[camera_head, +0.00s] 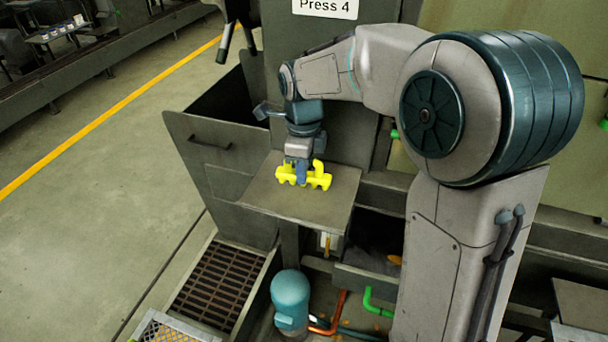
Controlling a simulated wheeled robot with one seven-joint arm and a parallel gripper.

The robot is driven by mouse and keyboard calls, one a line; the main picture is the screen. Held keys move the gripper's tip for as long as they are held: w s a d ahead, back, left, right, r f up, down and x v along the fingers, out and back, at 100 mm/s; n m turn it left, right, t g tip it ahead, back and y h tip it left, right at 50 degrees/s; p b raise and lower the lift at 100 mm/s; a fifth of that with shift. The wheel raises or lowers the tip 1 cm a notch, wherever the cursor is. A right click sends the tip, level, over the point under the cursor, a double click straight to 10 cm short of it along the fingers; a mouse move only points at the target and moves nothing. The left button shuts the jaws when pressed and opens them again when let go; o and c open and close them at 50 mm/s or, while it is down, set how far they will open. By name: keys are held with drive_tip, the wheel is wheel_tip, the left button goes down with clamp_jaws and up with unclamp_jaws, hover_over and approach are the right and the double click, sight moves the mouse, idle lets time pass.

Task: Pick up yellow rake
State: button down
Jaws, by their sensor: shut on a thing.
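The yellow rake (318,179) is at the small grey table (300,205), near its back left part. It has a toothed bar with a raised part at its right end. My gripper (301,178) points down from above and is shut on the rake near the middle of its bar. The fingers hide part of the rake. I cannot tell whether the rake touches the table top or is just above it.
A dark open bin (222,135) stands left of the table. A sign reading "Press 4" (325,7) is behind. Below are a floor grate (215,288), a blue-green motor (290,298) and a green pipe (375,303). Free floor lies left, with a yellow line (100,128).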

drive_tip(key=shift+r, duration=0.1)
wheel_tip(320, 180, up, 18)
drive_tip(key=p, duration=0.1)
idle(0.4)
